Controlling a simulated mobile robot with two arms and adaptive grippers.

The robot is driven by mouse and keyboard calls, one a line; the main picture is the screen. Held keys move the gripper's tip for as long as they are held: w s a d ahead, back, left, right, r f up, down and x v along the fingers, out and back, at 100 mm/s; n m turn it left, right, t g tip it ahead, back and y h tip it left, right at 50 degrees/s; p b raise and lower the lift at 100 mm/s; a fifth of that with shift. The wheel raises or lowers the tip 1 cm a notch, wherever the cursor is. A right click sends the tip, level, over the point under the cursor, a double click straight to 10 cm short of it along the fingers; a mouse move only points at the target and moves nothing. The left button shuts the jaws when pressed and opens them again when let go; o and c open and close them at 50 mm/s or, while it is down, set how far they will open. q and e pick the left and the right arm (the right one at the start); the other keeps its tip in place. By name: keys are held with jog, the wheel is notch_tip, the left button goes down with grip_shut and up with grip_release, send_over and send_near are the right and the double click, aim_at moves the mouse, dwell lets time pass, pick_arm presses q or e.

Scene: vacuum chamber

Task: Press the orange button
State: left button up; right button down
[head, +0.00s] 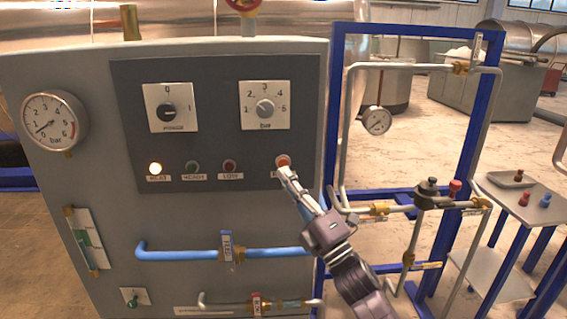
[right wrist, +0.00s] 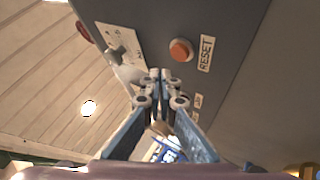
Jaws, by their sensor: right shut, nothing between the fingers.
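The orange button (head: 283,160) is at the lower right of the dark control panel in the head view. In the right wrist view the orange button (right wrist: 181,50) stands out from the panel beside a label reading RESET (right wrist: 206,54). My right gripper (head: 287,172) is shut and empty, with its fingertips just below the button in the head view. In the right wrist view the right gripper's closed tips (right wrist: 160,72) lie below and left of the button. I cannot tell whether they touch it. My left gripper is not in view.
The panel (head: 215,130) also holds a lit lamp (head: 155,169), a dark green lamp (head: 192,167), a dark red lamp (head: 230,167) and two knobs. A blue pipe (head: 180,254) runs below. A blue frame (head: 336,110) with pipes stands right of the cabinet.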

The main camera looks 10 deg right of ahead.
jog(key=shift+s+a, duration=0.15)
jog(key=shift+s, duration=0.65)
jog(key=shift+s+a, duration=0.15)
jog(key=shift+s, duration=0.65)
